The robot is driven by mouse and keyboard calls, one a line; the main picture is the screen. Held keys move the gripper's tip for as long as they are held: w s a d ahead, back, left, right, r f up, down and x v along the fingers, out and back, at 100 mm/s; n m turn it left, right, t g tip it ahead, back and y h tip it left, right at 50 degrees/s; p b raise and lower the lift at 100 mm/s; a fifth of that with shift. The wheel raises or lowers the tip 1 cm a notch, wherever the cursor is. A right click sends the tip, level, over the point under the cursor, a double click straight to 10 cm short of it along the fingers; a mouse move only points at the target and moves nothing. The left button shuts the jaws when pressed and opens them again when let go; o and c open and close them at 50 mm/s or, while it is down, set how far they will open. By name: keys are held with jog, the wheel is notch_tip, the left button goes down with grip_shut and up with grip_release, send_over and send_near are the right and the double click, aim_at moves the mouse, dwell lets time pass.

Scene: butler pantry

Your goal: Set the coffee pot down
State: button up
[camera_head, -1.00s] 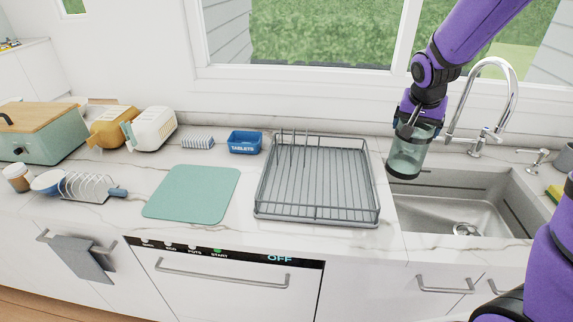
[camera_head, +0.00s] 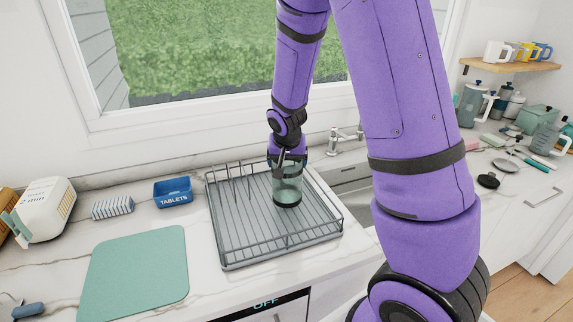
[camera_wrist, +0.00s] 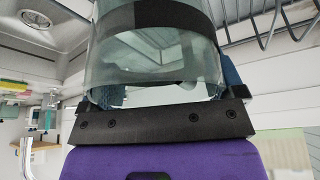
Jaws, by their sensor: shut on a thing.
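The coffee pot (camera_head: 288,190) is a greenish clear glass cylinder with dark bands at its top and base. My gripper (camera_head: 287,160) is shut on it from above and holds it upright over the right part of the grey wire dish rack (camera_head: 233,262). I cannot tell whether its base touches the rack. In the wrist view the pot's glass (camera_wrist: 155,62) fills the upper middle, and rack wires (camera_wrist: 285,25) show at the upper right.
A green mat (camera_head: 135,270) lies left of the rack, bare. A blue tablets box (camera_head: 173,192) and a small striped rack (camera_head: 112,207) stand behind it. The tap (camera_head: 345,138) and sink are to the right, partly behind my arm. Upright prongs line the rack's back left.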

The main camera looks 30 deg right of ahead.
jog(key=shift+f, duration=0.7)
jog(key=o, duration=1.8)
jog(key=v, duration=1.2)
jog(key=s+a+r+n, duration=0.2)
jog(key=s+r, duration=0.3)
jog(key=s, duration=0.3)
jog(key=s+a+r+n+t+y, duration=0.1)
jog(key=s+a+r+n, duration=0.1)
jog(key=s+r, duration=0.3)
jog(key=s+a+r+n+y, duration=0.1)
jog(key=s+r, duration=0.4)
jog(key=s, duration=0.6)
jog(key=shift+s+a+n+t, duration=0.3)
jog(key=shift+a+n, duration=0.3)
jog(key=shift+n, duration=0.3)
